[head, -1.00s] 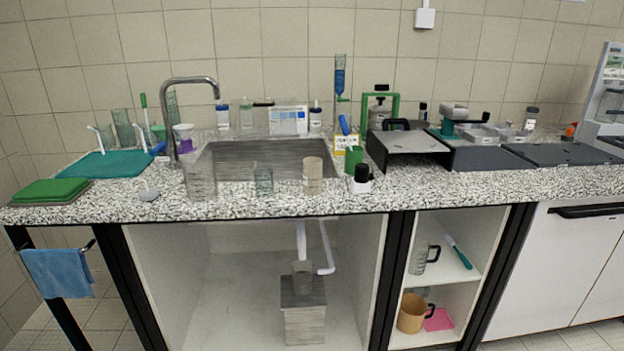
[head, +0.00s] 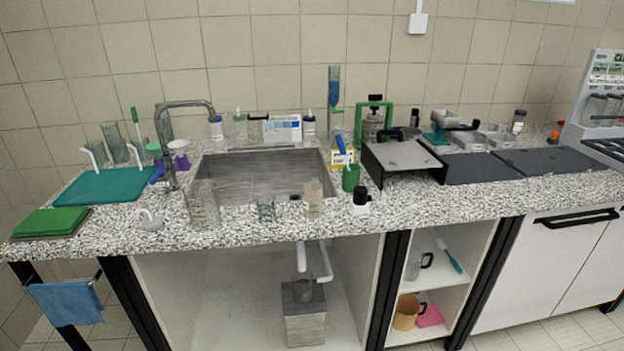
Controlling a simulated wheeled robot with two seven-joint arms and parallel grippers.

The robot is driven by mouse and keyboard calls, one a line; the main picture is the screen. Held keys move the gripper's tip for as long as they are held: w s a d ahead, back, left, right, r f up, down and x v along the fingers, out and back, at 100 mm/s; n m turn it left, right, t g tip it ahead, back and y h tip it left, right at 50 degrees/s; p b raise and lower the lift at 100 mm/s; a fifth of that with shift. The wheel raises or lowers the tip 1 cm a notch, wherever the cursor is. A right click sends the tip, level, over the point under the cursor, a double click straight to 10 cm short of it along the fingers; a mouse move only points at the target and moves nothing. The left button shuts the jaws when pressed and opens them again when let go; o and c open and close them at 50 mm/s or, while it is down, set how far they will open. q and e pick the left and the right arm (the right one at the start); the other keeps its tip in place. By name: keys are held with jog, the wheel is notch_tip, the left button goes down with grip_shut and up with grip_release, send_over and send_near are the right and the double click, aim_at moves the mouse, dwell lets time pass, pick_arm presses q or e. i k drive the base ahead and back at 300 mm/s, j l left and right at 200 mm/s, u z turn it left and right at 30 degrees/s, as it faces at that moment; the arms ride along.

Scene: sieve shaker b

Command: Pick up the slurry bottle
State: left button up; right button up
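A cylindrical container with tan contents (head: 313,200) stands upright on the counter's front strip, just in front of the sink; it looks like the slurry bottle, though I cannot read a label. A clear glass beaker (head: 266,210) stands to its left. A small white bottle with a black cap (head: 361,201) stands to its right. Neither of my grippers shows in the head view.
The sink (head: 255,175) lies behind the tan container. A large clear beaker (head: 203,207) and the faucet (head: 163,140) stand left. A green cup (head: 351,178) and a black-sided stand (head: 404,156) are right. The speckled counter (head: 450,200) is bare at front right.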

aim_at(313, 201)
jog(key=i+j+z, duration=0.1)
jog(key=i+j, duration=0.15)
jog(key=i+j+z, duration=0.1)
jog(key=i+j, duration=0.15)
jog(key=j, duration=0.15)
jog(key=i+j+z, duration=0.25)
jog(key=i+j, duration=0.25)
jog(key=j, duration=0.2)
jog(key=i+j+z, duration=0.1)
jog(key=j, duration=0.3)
jog(key=i+j+z, duration=0.1)
jog(key=i+j, duration=0.2)
jog(key=j, duration=0.1)
